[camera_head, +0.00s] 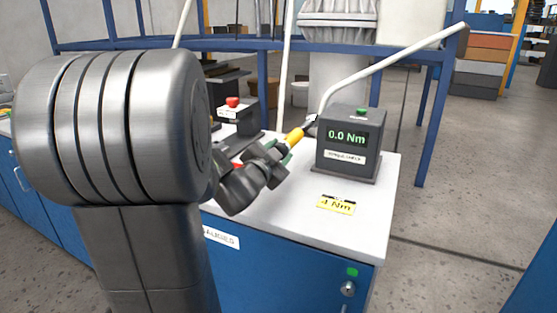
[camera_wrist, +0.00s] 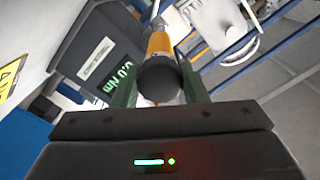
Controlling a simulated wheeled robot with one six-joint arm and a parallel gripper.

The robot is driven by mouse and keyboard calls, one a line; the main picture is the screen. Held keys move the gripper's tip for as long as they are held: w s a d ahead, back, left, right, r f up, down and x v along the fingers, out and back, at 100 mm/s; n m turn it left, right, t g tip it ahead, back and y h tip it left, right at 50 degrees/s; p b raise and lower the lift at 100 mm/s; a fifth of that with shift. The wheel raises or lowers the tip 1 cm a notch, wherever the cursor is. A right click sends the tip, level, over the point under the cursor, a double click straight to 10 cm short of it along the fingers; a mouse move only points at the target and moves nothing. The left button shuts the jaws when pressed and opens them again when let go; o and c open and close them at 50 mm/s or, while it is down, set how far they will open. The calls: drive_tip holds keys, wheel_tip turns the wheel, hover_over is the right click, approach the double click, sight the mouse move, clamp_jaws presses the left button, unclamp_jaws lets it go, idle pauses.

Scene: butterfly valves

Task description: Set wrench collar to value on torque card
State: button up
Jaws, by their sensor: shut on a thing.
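In the wrist view the handle's round black end (camera_wrist: 159,80) faces the camera between my green fingers, with an orange section and silver metal beyond. No collar scale can be read. The yellow torque card (camera_head: 336,205) lies on the bench and reads "4 Nm", its first character partly unclear. The card's edge also shows in the wrist view (camera_wrist: 9,80).
The grey torque tester (camera_head: 348,148) reads "0.0 Nm" and has a green button on top. A dark box with a red button (camera_head: 232,103) stands behind my gripper. A white tube (camera_head: 395,65) slants behind the tester.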

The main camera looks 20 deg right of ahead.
drive_tip(key=m+b, duration=0.1)
drive_tip(key=m, duration=0.1)
drive_tip(key=m+b, duration=0.2)
drive_tip(key=shift+f+m, duration=0.2)
drive_tip(key=shift+m, duration=0.1)
drive_tip(key=m+b, duration=0.3)
drive_tip(key=m, duration=0.2)
drive_tip(key=m+b, duration=0.3)
drive_tip(key=m, duration=0.2)
drive_tip(key=shift+m, duration=0.4)
drive_tip(key=shift+r+m+b, duration=0.1)
drive_tip(key=shift+m+b, duration=0.8)
drive_tip(key=shift+m, duration=0.6)
drive_tip(key=o, duration=1)
drive_tip(key=shift+c, duration=0.2)
drive_tip(key=shift+r, duration=0.1)
